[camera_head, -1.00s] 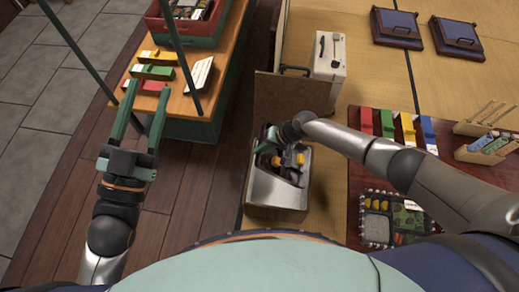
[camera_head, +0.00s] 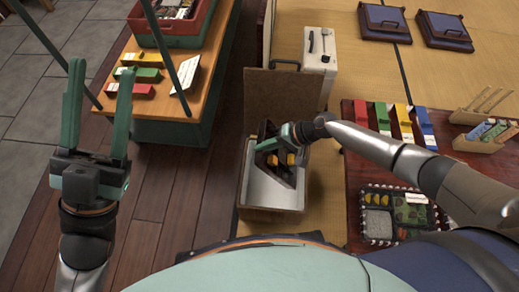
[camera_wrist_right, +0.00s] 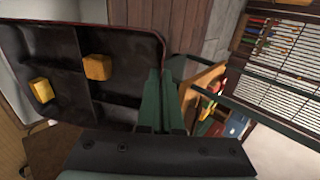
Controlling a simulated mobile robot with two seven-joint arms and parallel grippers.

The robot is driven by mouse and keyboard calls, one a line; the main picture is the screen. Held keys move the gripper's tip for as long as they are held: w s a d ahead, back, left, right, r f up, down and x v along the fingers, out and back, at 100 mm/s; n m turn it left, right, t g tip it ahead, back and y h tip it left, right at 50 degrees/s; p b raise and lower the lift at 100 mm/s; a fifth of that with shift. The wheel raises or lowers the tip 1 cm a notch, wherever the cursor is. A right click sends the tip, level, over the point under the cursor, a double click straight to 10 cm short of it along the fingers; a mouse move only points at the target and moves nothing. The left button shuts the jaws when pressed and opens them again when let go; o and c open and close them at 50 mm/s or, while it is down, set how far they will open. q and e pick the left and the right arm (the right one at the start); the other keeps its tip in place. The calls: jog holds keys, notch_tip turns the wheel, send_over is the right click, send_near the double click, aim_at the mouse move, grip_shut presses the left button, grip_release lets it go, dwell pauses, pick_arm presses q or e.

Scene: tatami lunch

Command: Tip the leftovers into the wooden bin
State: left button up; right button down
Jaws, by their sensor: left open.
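The wooden bin (camera_head: 272,215) stands open on the floor at the centre of the head view, with a pale lining and its lid (camera_head: 285,100) raised behind. My right gripper (camera_head: 270,144) is shut on the rim of a dark lunch box (camera_head: 268,163), held steeply tilted over the bin. The box (camera_wrist_right: 125,58) also fills the upper left of the right wrist view. Two yellow leftover pieces (camera_wrist_right: 97,67) (camera_wrist_right: 41,90) show in its compartments. My left gripper (camera_head: 100,85) is open and empty, left of the bin.
A low red table (camera_head: 348,190) at right bears a filled lunch box (camera_head: 395,213) and coloured cases (camera_head: 402,118). A white case (camera_head: 320,60) stands behind the bin. A wooden counter (camera_head: 140,103) with coloured boxes is at left. Wooden floor between is clear.

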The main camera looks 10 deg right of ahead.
jog(key=d+y+b, duration=0.1)
jog(key=b, duration=0.2)
jog(key=d+y+b, duration=0.1)
jog(key=b, duration=0.2)
jog(key=s+d+r+t+y+b, duration=0.1)
jog(key=d+y+b, duration=0.1)
jog(key=b, duration=0.2)
jog(key=shift+s+d+r+y, duration=0.1)
jog(key=shift+d+y, duration=0.05)
jog(key=shift+y, duration=0.15)
pick_arm(q)
notch_tip(320, 180, down, 12)
jog(key=d, duration=0.1)
jog(key=shift+w+d+g, duration=0.15)
jog(key=shift+w+g, duration=0.1)
jog(key=shift+g, duration=0.15)
pick_arm(e)
jog(key=s+d+f+t+y, duration=0.1)
jog(key=d+t+y, duration=0.1)
jog(key=d+y, duration=0.4)
jog(key=shift+s+f, duration=0.15)
jog(key=shift+s, duration=0.2)
